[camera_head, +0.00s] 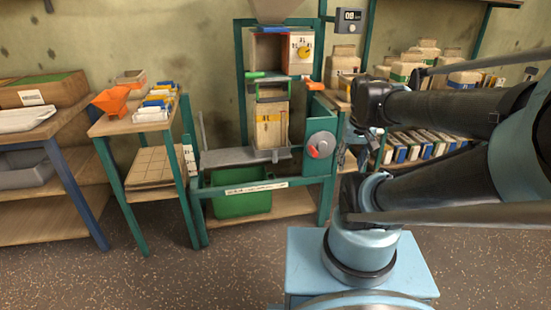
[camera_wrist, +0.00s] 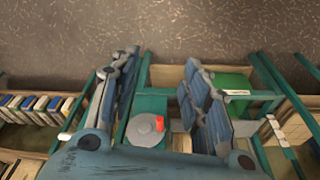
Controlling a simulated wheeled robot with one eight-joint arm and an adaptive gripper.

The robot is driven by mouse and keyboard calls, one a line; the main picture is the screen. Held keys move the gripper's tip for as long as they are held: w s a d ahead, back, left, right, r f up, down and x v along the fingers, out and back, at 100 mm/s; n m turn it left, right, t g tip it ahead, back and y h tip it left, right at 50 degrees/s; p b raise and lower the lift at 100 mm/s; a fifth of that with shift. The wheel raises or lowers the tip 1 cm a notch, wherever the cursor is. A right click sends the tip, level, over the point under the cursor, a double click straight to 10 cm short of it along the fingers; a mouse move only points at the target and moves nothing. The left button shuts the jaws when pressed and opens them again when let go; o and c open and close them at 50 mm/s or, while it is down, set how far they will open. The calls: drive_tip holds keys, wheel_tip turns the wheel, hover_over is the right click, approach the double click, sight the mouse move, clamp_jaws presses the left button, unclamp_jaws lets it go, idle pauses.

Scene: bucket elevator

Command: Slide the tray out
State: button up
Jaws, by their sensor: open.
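A flat grey metal tray (camera_head: 232,158) lies in the green-framed bucket elevator, under a tan bag (camera_head: 271,125) with a yellow-marked label. A green bin (camera_head: 241,203) sits on the lower wooden shelf and shows in the wrist view (camera_wrist: 234,82). I cannot tell which the task calls the tray. A grey round dial with a red knob (camera_head: 321,146) is on the frame's right side, and shows between my fingers in the wrist view (camera_wrist: 143,130). My gripper (camera_wrist: 160,62) is open and empty, apart from these things. In the head view it is small, right of the dial.
A small table (camera_head: 135,122) with an orange scoop (camera_head: 111,100) and boxes stands left of the frame. A longer bench (camera_head: 35,130) is further left. Shelves with bags and a row of cartons (camera_head: 420,147) are at right. The speckled floor (camera_head: 190,275) in front is clear.

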drive_tip(key=w+a+r, duration=0.2)
drive_tip(key=w, duration=0.5)
drive_tip(key=w+a+r, duration=0.1)
drive_tip(key=w+a, duration=0.1)
drive_tip(key=w, duration=0.4)
drive_tip(key=t, duration=0.2)
hover_over(275, 155)
drive_tip(key=s, duration=0.3)
wheel_tip(275, 155, down, 17)
drive_tip(key=shift+n, duration=0.3)
drive_tip(key=x, duration=1.7)
drive_tip(key=shift+s+f, duration=0.1)
drive_tip(key=shift+s, duration=0.1)
drive_tip(key=shift+c, duration=0.6)
clamp_jaws()
